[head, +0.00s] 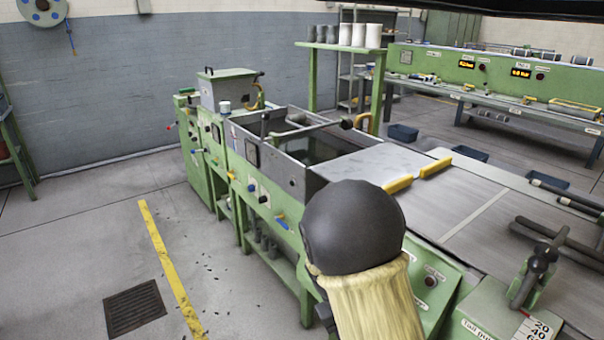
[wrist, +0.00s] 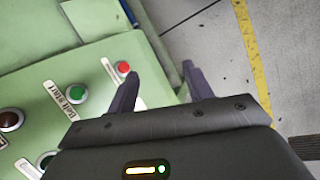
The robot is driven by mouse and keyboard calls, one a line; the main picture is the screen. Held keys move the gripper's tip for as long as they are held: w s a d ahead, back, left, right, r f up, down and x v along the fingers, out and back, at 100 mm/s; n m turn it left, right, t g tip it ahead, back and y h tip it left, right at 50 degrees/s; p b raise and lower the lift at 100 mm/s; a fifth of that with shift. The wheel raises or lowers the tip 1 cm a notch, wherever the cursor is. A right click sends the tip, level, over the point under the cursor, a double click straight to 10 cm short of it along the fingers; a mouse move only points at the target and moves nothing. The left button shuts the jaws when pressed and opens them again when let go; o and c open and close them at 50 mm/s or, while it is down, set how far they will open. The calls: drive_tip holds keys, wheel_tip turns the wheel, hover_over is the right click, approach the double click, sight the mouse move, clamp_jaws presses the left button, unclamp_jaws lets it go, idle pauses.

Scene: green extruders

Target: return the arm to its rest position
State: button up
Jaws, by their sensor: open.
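In the wrist view my gripper (wrist: 160,72) is open, its two dark fingers apart with nothing between them. The fingers show over the edge of a green control panel (wrist: 40,90), with grey floor to the right. A red button (wrist: 123,68) lies just left of the left finger, and whether they touch is unclear. A green button (wrist: 77,94) labelled "Belt start" is farther left. In the head view a dark rounded joint and pale link of my arm fill the lower middle and hide part of the green machine (head: 285,205). My gripper is not clearly seen there.
The machine has an open trough (head: 325,150) and a grey flat top (head: 470,205) with yellow handles (head: 436,167). A lever (head: 535,268) stands at the lower right. Open floor (head: 80,230) with a yellow line (head: 168,258) and a drain grate (head: 135,308) lies left.

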drive_tip(key=s+d+r+m+t+y, duration=0.3)
drive_tip(key=s+r+m+t+y, duration=0.1)
drive_tip(key=s+r, duration=0.4)
drive_tip(key=w+p+v, duration=0.2)
drive_tip(key=p+v, duration=0.8)
drive_tip(key=p, duration=0.1)
drive_tip(key=w+r+p+v, duration=0.1)
drive_tip(key=p+v, duration=1)
drive_tip(key=p, duration=0.1)
drive_tip(key=shift+w+d, duration=0.35)
drive_tip(key=shift+d, duration=0.15)
drive_tip(key=shift+r, duration=0.1)
drive_tip(key=c, duration=0.3)
